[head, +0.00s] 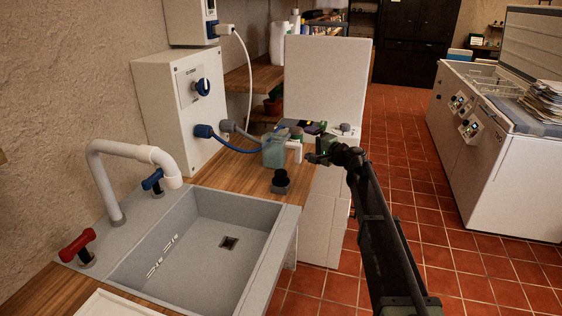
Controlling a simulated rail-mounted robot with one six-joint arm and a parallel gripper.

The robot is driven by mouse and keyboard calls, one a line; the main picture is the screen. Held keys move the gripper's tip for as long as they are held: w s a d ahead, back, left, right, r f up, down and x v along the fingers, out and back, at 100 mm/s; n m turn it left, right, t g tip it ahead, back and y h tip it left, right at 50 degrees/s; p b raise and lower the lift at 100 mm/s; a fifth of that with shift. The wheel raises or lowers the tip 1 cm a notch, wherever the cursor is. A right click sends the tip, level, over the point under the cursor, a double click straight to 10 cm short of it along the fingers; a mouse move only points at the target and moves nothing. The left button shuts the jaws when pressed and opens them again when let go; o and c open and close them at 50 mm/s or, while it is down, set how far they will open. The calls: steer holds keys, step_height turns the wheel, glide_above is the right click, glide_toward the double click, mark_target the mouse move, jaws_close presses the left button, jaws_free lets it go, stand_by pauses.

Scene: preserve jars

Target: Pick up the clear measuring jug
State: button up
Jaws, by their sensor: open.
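A translucent blue-green container (275,152), which looks like the clear measuring jug, stands upright on the wooden counter past the sink's far right corner. A small white part (295,152) shows at its right side; I cannot tell whether it is the jug's handle or a separate thing. My gripper (313,157) is open, just right of the container at about the same height in the picture.
A small black object (281,181) stands on the counter in front of the container. The grey sink (205,245) with its pipe tap (118,165) lies nearer. A white upright panel (325,85) rises behind. A blue cable (235,147) runs from the wall box (183,100) toward the container.

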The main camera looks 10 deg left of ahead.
steer(key=w, duration=0.1)
steer(key=b, duration=0.9)
glide_toward(301, 156)
steer(key=shift+m+t, duration=0.4)
steer(key=w+a, duration=0.1)
steer(key=a+f, duration=0.1)
steer(key=a, duration=0.1)
steer(key=w+a, duration=0.1)
steer(key=shift+w+a+f, duration=0.35)
steer(key=shift+w+a+r+p, duration=0.5)
steer(key=shift+w+a+r, duration=0.25)
steer(key=shift+a, duration=0.25)
steer(key=x, duration=0.5)
steer(key=c, duration=0.7)
steer(key=shift+c, duration=0.2)
step_height(301, 156, up, 20)
steer(key=p, duration=2)
